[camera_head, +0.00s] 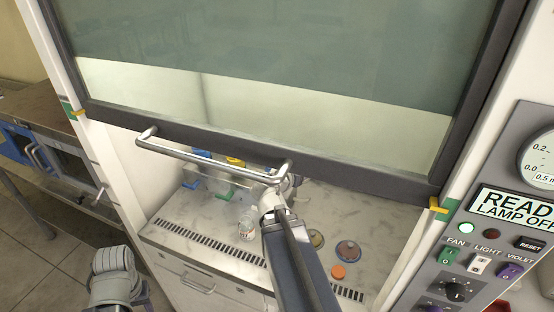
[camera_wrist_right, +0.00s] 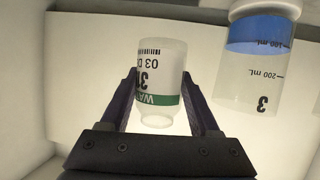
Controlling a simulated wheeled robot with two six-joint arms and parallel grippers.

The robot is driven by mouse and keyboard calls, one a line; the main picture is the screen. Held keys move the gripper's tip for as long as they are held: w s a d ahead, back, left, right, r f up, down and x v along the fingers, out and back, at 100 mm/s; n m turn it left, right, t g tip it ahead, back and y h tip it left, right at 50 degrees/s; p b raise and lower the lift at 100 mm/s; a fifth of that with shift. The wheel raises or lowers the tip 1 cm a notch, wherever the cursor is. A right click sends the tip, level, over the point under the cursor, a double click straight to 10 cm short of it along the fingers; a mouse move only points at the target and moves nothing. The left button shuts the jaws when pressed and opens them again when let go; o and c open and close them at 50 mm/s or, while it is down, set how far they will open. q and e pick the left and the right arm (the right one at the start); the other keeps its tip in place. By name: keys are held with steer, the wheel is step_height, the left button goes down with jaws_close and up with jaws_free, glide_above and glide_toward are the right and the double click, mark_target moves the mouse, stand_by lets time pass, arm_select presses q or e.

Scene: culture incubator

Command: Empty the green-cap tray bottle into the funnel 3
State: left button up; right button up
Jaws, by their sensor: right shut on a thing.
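In the right wrist view my right gripper (camera_wrist_right: 160,82) is shut on a clear bottle (camera_wrist_right: 162,60) with a white label and a green band. The label's print appears inverted in this view. To its right, apart from it, is a clear graduated vessel marked 3 (camera_wrist_right: 262,60), with blue liquid; a funnel on it cannot be made out. In the head view my right arm reaches under the raised sash, and its gripper and bottle are largely hidden by the handle. My left arm is folded at the lower left, with its gripper out of sight.
The sash handle (camera_head: 210,164) crosses above the work area. Clear containers with blue, yellow and green parts (camera_head: 223,188) stand behind it. A small clear bottle (camera_head: 247,226) stands near the front grille. Round discs (camera_head: 347,250) and an orange cap (camera_head: 338,271) lie on the right.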

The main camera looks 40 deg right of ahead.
steer(key=shift+s, duration=0.25)
steer(key=shift+w+r, duration=0.1)
steer(key=shift+r, duration=0.1)
step_height(320, 180, up, 5)
steer(key=p, duration=0.5)
steer(key=shift+f, duration=0.1)
arm_select(q)
steer(key=r, duration=0.5)
steer(key=shift+s+a, duration=0.1)
steer(key=shift+s, duration=0.25)
steer(key=shift+f, duration=0.1)
arm_select(e)
steer(key=shift+f, duration=0.1)
steer(key=shift+d+m, duration=0.1)
steer(key=shift+m, duration=0.2)
